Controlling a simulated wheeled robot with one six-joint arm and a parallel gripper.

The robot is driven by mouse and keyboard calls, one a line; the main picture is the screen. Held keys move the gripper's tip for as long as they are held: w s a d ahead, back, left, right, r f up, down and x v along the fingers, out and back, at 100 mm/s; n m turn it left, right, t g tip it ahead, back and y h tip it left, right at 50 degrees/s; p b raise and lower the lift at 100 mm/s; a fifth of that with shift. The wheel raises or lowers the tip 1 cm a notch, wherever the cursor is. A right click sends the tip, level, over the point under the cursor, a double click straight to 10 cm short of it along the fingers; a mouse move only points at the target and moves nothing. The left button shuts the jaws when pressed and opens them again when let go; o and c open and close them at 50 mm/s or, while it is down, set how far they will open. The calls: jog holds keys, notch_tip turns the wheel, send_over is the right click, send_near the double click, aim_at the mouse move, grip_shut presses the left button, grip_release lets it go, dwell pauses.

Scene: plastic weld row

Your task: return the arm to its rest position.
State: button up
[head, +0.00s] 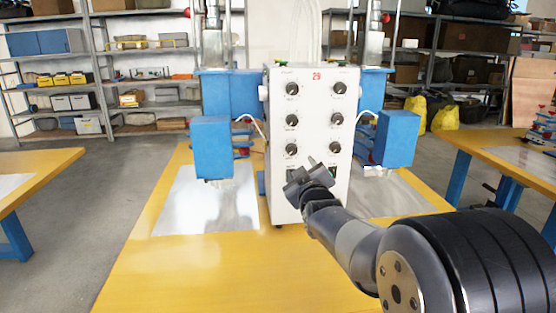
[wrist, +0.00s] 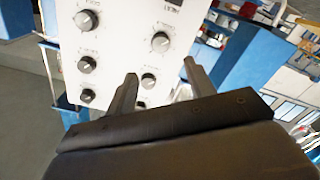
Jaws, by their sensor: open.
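My arm reaches in from the lower right of the head view. My gripper (head: 306,172) is in front of the lower part of a white control box (head: 310,88) with black knobs and the number 29. In the wrist view the two dark fingers of my gripper (wrist: 160,90) stand apart with nothing between them, and the box's knob panel (wrist: 120,55) fills the space beyond. I cannot tell the exact gap between the fingertips and the panel. The lower right of the box front is partly hidden by my arm.
The box stands on a yellow table (head: 190,275) between blue welding machines (head: 211,147) (head: 397,138). Metal sheets (head: 205,205) lie on both sides. Other tables stand at left (head: 30,170) and right (head: 490,135). Shelves (head: 110,75) line the back. The table's front left is clear.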

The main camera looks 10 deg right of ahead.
aim_at(292, 151)
jog(key=w+p, duration=0.1)
jog(key=w, duration=0.9)
jog(key=shift+w, duration=0.25)
jog(key=shift+s, duration=0.15)
jog(key=shift+w, duration=0.25)
jog(key=shift+s+r+m+p, duration=0.2)
jog(key=shift+m+p, duration=0.6)
jog(key=shift+p, duration=0.35)
jog(key=m+p, duration=0.9)
jog(key=p, duration=0.3)
jog(key=shift+a+p, duration=0.1)
jog(key=shift+p, duration=0.25)
jog(key=s+b, duration=0.2)
jog(key=s, duration=0.6)
jog(key=shift+f+b, duration=0.25)
jog(key=shift+b, duration=0.15)
